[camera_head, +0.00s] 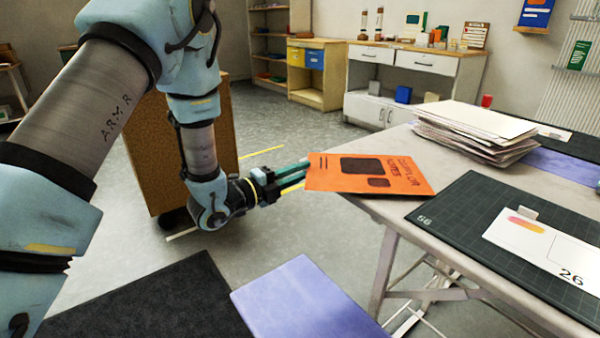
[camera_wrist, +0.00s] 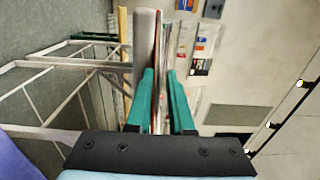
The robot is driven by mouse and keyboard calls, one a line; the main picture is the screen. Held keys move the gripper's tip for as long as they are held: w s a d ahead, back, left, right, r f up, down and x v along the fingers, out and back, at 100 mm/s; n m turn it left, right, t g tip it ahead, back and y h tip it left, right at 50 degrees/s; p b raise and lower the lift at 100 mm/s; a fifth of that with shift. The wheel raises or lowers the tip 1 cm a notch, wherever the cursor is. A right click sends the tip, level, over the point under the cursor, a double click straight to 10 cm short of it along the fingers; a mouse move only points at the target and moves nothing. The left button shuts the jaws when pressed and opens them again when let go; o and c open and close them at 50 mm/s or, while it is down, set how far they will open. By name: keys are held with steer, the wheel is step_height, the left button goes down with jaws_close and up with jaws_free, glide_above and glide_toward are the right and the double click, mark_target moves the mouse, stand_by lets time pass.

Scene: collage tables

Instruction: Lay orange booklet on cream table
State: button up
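The orange booklet (camera_head: 368,174), with dark panels and printed lettering, lies flat at the left corner of the pale grey-cream table (camera_head: 462,160). Its left end sticks out past the table edge. My gripper (camera_head: 307,172) is at that overhanging end, its teal fingers reaching the booklet's left edge. In the wrist view my gripper (camera_wrist: 160,75) has a narrow gap between its fingers. The booklet (camera_wrist: 159,50) shows there as a thin reddish line in the gap, closer to the left finger. I see no clear grip on both sides.
A dark cutting mat (camera_head: 463,205) with a white card (camera_head: 540,245) lies right of the booklet. A paper stack (camera_head: 475,125) stands behind. A purple surface (camera_head: 300,295) and a dark one (camera_head: 160,305) are in front. Bare tabletop lies between booklet and stack.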

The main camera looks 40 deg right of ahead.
steer(key=shift+o, duration=1.3)
steer(key=shift+r, duration=0.1)
steer(key=a+b, duration=0.1)
steer(key=a, duration=1.1)
steer(key=shift+w, duration=0.35)
